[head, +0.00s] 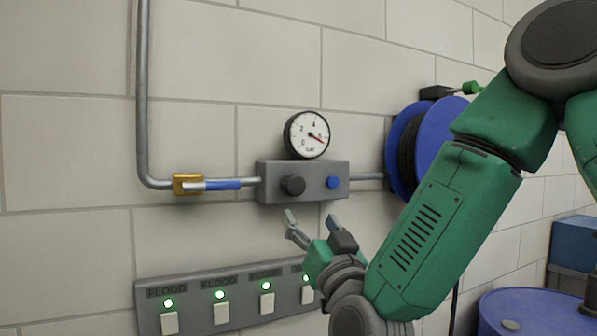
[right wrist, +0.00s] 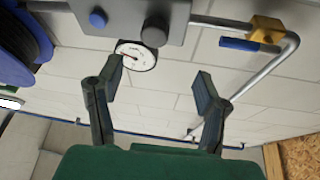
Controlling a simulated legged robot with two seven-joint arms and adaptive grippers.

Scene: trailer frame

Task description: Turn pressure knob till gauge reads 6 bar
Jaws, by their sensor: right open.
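The round white pressure gauge (head: 307,134) sits on top of a grey regulator box (head: 265,180) on the wall. Its red needle points right and slightly down; the small figures there are hard to read. The black knob (head: 292,186) sticks out of the box front, with a smaller blue button (head: 333,182) to its right. My right gripper (head: 312,220) is open and empty, just below the box and apart from the knob. In the right wrist view, the knob (right wrist: 155,32) and gauge (right wrist: 137,55) show beyond the open fingers (right wrist: 157,78). My left gripper is out of view.
A pipe with a yellow valve (head: 187,184) and blue lever joins the box from the left. A blue hose reel (head: 432,135) hangs to the right. A FLOOD switch panel (head: 240,312) is below. A blue drum (head: 535,312) stands lower right.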

